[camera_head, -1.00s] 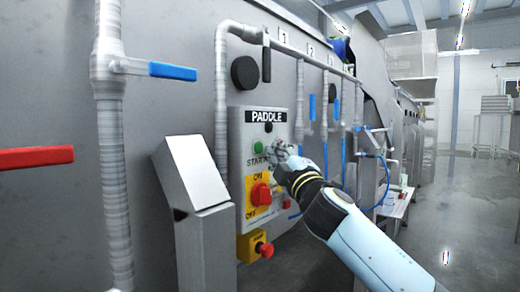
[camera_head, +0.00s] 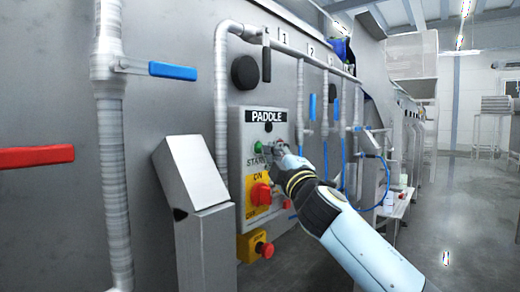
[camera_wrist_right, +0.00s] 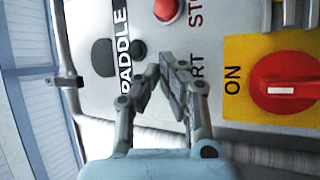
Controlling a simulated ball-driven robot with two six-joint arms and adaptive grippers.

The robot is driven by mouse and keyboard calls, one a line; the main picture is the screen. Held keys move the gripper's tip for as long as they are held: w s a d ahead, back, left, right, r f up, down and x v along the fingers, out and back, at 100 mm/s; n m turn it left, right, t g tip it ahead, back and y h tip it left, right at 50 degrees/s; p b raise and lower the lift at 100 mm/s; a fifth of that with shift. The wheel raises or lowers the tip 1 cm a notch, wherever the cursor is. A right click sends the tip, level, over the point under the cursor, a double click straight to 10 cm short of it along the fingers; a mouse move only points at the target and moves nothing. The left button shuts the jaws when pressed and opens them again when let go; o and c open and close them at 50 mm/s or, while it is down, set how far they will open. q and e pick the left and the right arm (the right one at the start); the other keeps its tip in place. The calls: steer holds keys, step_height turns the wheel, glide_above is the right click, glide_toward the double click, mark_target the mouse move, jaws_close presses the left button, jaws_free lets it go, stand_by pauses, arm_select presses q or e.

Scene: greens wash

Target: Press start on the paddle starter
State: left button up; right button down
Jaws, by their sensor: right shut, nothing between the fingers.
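The paddle starter (camera_head: 237,170) is a grey control box under a black PADDLE label on the steel wall. Its green START button (camera_head: 261,147) shows just left of my right gripper (camera_head: 270,149). In the right wrist view the box appears turned sideways. There my right gripper (camera_wrist_right: 164,68) is shut and empty, its fingertips over the panel between the PADDLE label and the START lettering. The fingers hide the green button there, so I cannot tell whether they touch it. The red STOP button (camera_wrist_right: 167,10) shows above them. My left gripper is out of view.
Below START is a yellow plate with a red ON/OFF knob (camera_head: 260,194), also in the wrist view (camera_wrist_right: 290,88). A red button on a yellow box (camera_head: 264,249) is lower. A slanted grey box (camera_head: 190,175) stands left. Pipes surround the panel; open floor lies right.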

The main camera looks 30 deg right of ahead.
steer(key=shift+w+a, duration=0.15)
steer(key=shift+w, duration=0.2)
stand_by(0.4)
steer(key=shift+s, duration=0.15)
steer(key=shift+s+d, duration=0.3)
steer(key=shift+s, duration=0.4)
steer(key=shift+s, duration=0.1)
steer(key=shift+s+d+b, duration=0.25)
steer(key=shift+s+d, duration=0.05)
steer(key=shift+s, duration=0.45)
steer(key=shift+s+d+b, duration=0.2)
steer(key=shift+s+d, duration=0.15)
steer(key=shift+s, duration=0.4)
steer(key=shift+s+d+b, duration=0.25)
steer(key=shift+s+d, duration=0.05)
steer(key=shift+s, duration=0.45)
